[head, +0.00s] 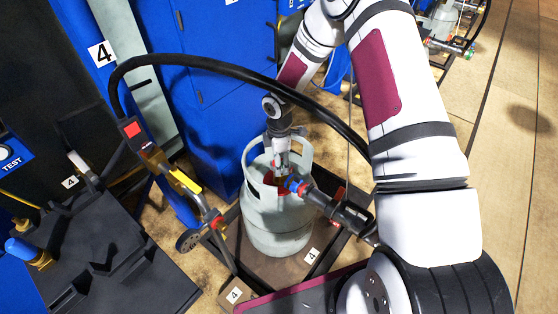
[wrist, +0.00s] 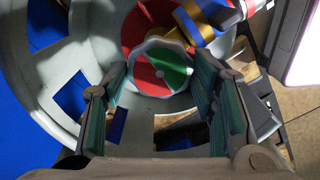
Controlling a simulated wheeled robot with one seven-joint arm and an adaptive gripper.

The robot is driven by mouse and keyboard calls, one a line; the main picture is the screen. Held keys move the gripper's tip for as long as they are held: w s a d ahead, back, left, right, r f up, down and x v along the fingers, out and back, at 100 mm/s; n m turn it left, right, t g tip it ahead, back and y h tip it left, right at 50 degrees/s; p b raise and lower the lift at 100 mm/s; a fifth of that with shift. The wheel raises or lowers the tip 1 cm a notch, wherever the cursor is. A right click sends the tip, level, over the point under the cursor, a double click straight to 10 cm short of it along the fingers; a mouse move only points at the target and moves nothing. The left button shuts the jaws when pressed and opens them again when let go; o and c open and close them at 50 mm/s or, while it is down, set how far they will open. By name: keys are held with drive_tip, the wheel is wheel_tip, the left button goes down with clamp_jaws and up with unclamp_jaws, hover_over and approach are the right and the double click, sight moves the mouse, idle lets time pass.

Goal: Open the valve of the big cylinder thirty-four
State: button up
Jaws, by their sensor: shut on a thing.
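The big cylinder (head: 275,230) is a pale grey gas bottle with a cut-out collar, standing upright in a low frame. No number thirty-four is readable on it. Its valve handwheel (wrist: 160,68) is round with a grey rim and a red and green face, inside the collar in the wrist view. My gripper (head: 282,168) points down into the collar from above. In the wrist view my gripper (wrist: 160,88) has one finger on each side of the handwheel and is shut on it. In the head view the fingers and collar largely hide the handwheel.
A blue and red coupling (head: 296,186) joins the valve at the right. A filling handle (head: 186,183) stands left. Blue cabinets (head: 215,100) rise behind. Open floor (head: 515,150) lies right.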

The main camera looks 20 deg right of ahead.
drive_tip(key=o, duration=1.1)
drive_tip(key=shift+o, duration=0.2)
wheel_tip(320, 180, up, 12)
drive_tip(key=shift+r, duration=0.1)
